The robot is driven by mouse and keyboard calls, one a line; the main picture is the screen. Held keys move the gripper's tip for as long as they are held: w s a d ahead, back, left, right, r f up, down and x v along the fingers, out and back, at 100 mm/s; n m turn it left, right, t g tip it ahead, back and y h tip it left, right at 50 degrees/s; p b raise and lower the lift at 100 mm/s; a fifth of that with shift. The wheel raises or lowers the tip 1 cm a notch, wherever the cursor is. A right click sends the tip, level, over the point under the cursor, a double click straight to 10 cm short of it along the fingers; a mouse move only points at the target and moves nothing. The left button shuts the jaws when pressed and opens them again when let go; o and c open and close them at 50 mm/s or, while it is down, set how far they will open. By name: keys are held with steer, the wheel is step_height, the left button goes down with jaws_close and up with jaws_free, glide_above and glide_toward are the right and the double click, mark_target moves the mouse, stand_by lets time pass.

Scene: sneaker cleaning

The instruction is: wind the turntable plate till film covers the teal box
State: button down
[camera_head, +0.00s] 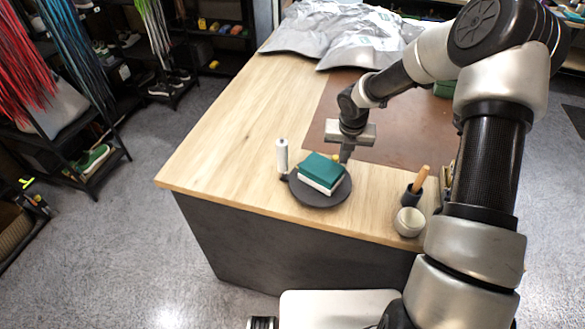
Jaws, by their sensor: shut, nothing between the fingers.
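The teal box (321,169) has a teal top and a white lower part. It sits on the dark round turntable plate (320,199) near the front edge of the wooden table. A white upright roll (282,156), which looks like the film roll, stands just left of the plate. I cannot make out any film on the box at this size. My gripper (345,158) points down just behind and right of the box, over the plate's far right side. Its fingers look shut and empty. I cannot tell whether they touch the plate or the box.
A small yellow item (335,157) shows behind the box. A dark holder with a wooden handle (420,180) and a white cup (409,221) stand at the right front. A brown mat (385,142) and grey crumpled sheets (335,35) lie farther back. The table's left side is clear.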

mark_target(335, 156)
steer(key=shift+w+a, duration=0.85)
steer(key=shift+w, duration=0.05)
steer(key=shift+w+a+n, duration=0.35)
steer(key=shift+n, duration=0.35)
steer(key=shift+w+a+n+y, duration=0.3)
steer(key=shift+a+n, duration=0.35)
steer(key=shift+n, duration=0.3)
steer(key=shift+w+a+n+y, duration=0.2)
steer(key=shift+a+n+y, duration=0.2)
steer(key=shift+a+n, duration=0.4)
steer(key=shift+w+a+n+g+y, duration=0.1)
steer(key=shift+a+n+g+y, duration=0.1)
steer(key=shift+a+n, duration=0.75)
steer(key=shift+a+n+g+y, duration=0.15)
steer(key=shift+a+n, duration=0.25)
steer(key=shift+n, duration=0.9)
